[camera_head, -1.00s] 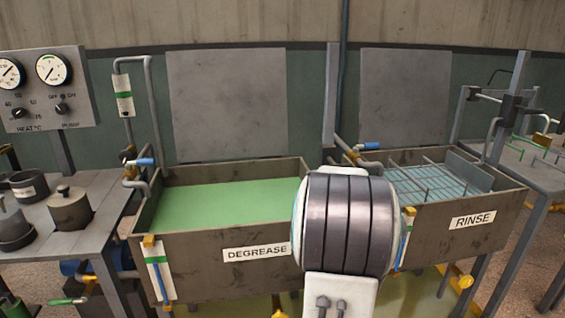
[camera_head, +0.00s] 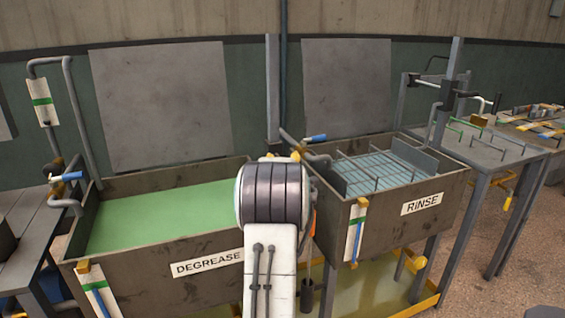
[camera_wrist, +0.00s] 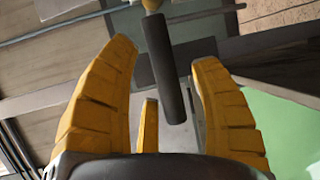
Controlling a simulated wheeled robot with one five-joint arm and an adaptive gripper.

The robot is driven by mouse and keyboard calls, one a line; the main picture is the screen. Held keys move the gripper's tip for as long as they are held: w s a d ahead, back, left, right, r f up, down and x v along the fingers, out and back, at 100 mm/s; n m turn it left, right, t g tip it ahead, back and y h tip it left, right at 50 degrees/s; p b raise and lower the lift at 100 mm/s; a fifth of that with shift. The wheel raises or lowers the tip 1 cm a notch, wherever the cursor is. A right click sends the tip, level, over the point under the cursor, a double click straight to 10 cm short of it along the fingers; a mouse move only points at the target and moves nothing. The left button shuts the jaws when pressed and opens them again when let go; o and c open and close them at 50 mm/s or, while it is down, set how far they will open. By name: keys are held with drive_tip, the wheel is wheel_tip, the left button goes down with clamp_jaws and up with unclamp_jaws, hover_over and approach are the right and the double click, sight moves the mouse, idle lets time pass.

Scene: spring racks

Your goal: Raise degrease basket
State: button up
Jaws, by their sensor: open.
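The degrease tank (camera_head: 160,285) is an open dark box of flat green liquid (camera_head: 150,217), left of centre in the head view. No basket shows in its liquid. In the wrist view my gripper (camera_wrist: 163,75) is open, with its yellow fingers spread. A dark cylindrical grip (camera_wrist: 165,70) shows between the fingers, apart from both, hanging from a pale and yellow fitting (camera_wrist: 152,4). I cannot tell how far beyond the fingertips it lies. In the head view my arm hides most of the gripper and the right end of the degrease tank.
The rinse tank (camera_head: 385,240) stands to the right, with a wire rack (camera_head: 385,172) over blue liquid. A dark cylinder (camera_head: 306,296) hangs between the tanks. A grey post (camera_head: 273,95) rises behind them. A table (camera_head: 500,150) with green-handled parts stands far right.

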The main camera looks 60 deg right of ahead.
drive_tip(key=shift+w+d+f, duration=0.1)
drive_tip(key=shift+w+d, duration=0.1)
drive_tip(key=shift+d, duration=0.15)
drive_tip(key=shift+o, duration=0.2)
clamp_jaws()
idle(0.4)
